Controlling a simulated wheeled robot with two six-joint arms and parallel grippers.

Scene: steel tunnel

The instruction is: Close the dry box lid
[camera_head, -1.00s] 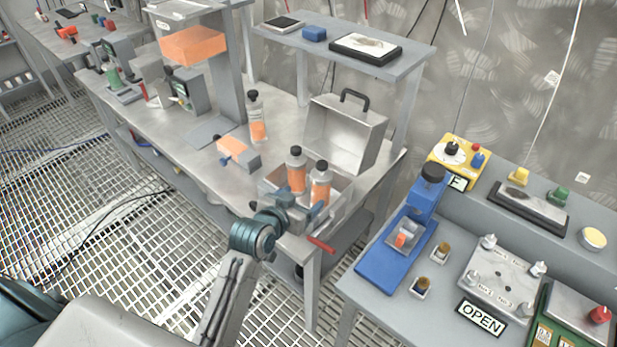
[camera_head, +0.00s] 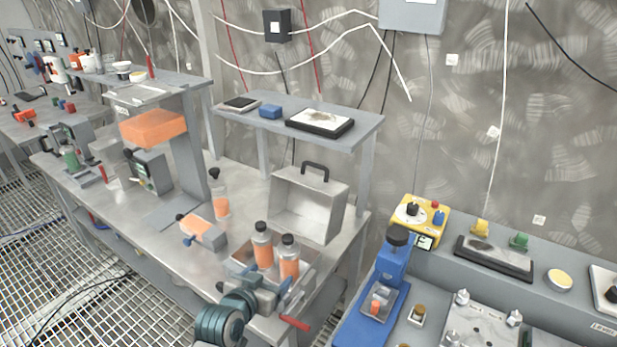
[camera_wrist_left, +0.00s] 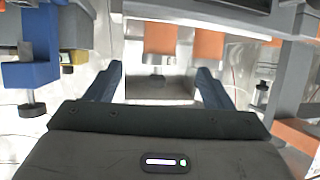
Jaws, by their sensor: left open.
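The dry box is a grey metal box with its lid (camera_head: 306,203) standing open and upright, a dark handle on the lid's top edge. The open box body (camera_head: 318,262) lies in front of the lid. Two bottles with orange contents and dark caps, a left bottle (camera_head: 262,246) and a right bottle (camera_head: 289,260), stand in it. My left gripper (camera_head: 266,284) is at the box's near side, in front of the bottles, partly hiding the box. Its blue fingers are apart and empty in the left wrist view (camera_wrist_left: 158,86). My right gripper is not in view.
A shelf (camera_head: 365,122) with a framed dark tray (camera_head: 320,123) stands behind the lid. An orange-and-grey clamp-like block (camera_head: 202,230) and another bottle (camera_head: 220,197) are left of the box. A blue press (camera_head: 392,262) stands on the right bench.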

